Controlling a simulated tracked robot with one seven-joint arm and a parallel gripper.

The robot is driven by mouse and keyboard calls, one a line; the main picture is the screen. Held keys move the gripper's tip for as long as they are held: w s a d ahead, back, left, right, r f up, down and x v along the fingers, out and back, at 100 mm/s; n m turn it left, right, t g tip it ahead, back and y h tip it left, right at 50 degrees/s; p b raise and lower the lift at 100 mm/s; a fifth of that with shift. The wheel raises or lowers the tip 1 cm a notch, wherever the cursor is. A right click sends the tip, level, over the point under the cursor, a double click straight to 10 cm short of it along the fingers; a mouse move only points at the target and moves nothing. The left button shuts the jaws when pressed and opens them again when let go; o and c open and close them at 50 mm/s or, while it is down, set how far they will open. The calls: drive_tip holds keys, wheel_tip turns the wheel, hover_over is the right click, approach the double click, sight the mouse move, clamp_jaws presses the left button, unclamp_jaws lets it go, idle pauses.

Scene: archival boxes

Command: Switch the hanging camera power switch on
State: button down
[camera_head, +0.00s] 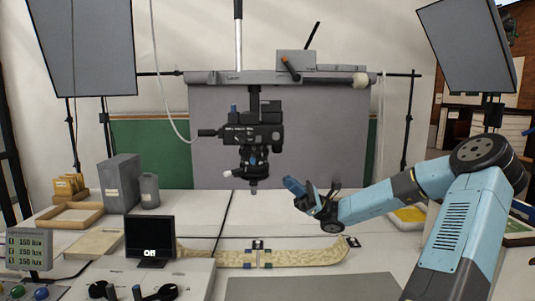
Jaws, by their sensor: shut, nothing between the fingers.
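The hanging camera (252,134) is a black body hung lens-down from an overhead bar in the middle of the view. Its power switch is too small to make out for sure. A small black monitor (150,239) on the table at the left reads "Off". My gripper (291,184) is at the end of my blue arm, to the right of the camera and lower than its body. It is shut and empty, and looks apart from the camera.
A long pale patterned object (300,256) lies on the white table below the camera. A grey box (119,183) and a grey cylinder (149,190) stand at the left. Large dark panels (83,45) hang at both sides. Space between my gripper and the camera looks clear.

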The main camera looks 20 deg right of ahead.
drive_tip(key=x, duration=0.9)
drive_tip(key=shift+a+r, duration=0.25)
drive_tip(key=shift+a, duration=0.1)
drive_tip(key=shift+s+a+r, duration=0.1)
drive_tip(key=shift+s+r, duration=0.15)
drive_tip(key=shift+r, duration=0.4)
drive_tip(key=shift+s+a+r, duration=0.1)
drive_tip(key=shift+s+r, duration=0.1)
drive_tip(key=shift+r, duration=0.45)
drive_tip(key=shift+s+a+r, duration=0.1)
drive_tip(key=shift+s+r, duration=0.15)
drive_tip(key=shift+r, duration=0.4)
drive_tip(key=shift+s+a+r+m+t, duration=0.1)
drive_tip(key=shift+s+m+t, duration=0.05)
drive_tip(key=shift+m+t, duration=0.9)
drive_tip(key=shift+s+d+r+m+t, duration=0.1)
drive_tip(key=shift+s+m+t, duration=0.05)
drive_tip(key=shift+m+t, duration=0.9)
drive_tip(key=shift+s+a+r+m+t, duration=0.1)
drive_tip(key=shift+s+m+t, duration=0.05)
drive_tip(key=shift+m+t, duration=0.85)
drive_tip(key=shift+s+a+r, duration=0.2)
drive_tip(key=shift+s+r, duration=0.4)
drive_tip(key=shift+r, duration=0.05)
drive_tip(key=shift+f, duration=0.1)
drive_tip(key=s+d+f, duration=0.5)
drive_tip(key=s+f, duration=0.1)
drive_tip(key=f, duration=0.4)
drive_tip(key=shift+d+f, duration=0.2)
drive_tip(key=shift+d, duration=0.05)
